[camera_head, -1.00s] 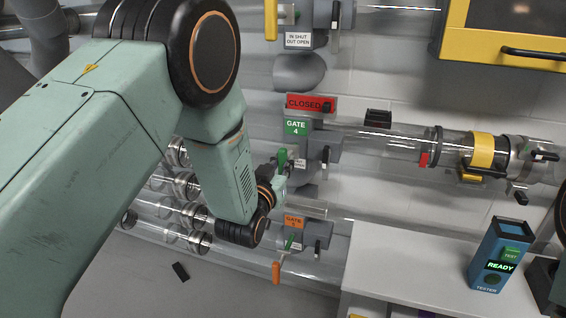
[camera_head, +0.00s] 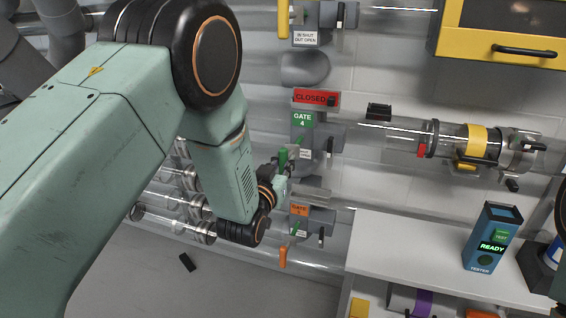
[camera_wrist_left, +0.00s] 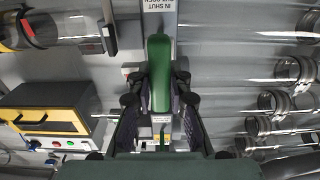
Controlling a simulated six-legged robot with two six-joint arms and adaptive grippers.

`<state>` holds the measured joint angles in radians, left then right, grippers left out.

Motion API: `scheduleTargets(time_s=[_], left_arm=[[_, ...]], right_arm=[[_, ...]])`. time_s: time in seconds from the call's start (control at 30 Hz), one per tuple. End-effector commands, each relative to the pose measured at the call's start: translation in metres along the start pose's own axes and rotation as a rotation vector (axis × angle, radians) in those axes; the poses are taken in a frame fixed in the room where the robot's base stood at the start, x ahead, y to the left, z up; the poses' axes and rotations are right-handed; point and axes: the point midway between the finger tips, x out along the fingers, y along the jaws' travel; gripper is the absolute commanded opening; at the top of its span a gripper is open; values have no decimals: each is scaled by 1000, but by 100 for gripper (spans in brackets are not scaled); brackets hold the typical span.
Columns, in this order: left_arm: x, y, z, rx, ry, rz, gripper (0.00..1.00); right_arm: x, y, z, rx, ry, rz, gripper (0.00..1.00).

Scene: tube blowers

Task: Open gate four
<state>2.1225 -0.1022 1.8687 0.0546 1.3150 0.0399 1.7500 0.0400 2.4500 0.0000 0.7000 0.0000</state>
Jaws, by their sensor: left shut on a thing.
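Gate four (camera_head: 303,120) is a grey housing on the wall with a green "GATE 4" label. A red "CLOSED" sign (camera_head: 311,97) sits just above it. Its green handle (camera_head: 283,158) stands roughly upright below the label and shows large in the left wrist view (camera_wrist_left: 159,80). My left gripper (camera_head: 284,172) is at this handle. In the left wrist view, its two fingers (camera_wrist_left: 159,98) press on the handle from both sides, shut on it. The handle's lower end is hidden by the gripper. My right gripper is not in view.
Gate 1 (camera_head: 299,210), with an orange handle (camera_head: 283,257), is close below. Clear tubes (camera_head: 393,142) run along the wall. A white bench (camera_head: 420,245) holds a blue tester (camera_head: 492,237) reading "READY". A yellow-framed cabinet (camera_head: 505,35) hangs upper right.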

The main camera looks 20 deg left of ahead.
Motion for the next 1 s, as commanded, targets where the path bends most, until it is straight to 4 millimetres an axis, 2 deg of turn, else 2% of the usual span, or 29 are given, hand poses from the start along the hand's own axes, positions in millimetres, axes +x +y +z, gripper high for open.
scheduleTargets(time_s=[0.33, 0.37, 0.63, 1.0], left_arm=[[3, 0, 0, 1, 0, 1, 0], [3, 0, 0, 1, 0, 1, 19], [2, 0, -1, 0, 1, 0, 42], [-4, 0, 0, 0, 0, 0, 42]], right_arm=[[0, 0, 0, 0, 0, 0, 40], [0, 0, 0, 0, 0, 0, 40], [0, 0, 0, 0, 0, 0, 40], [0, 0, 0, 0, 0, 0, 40]])
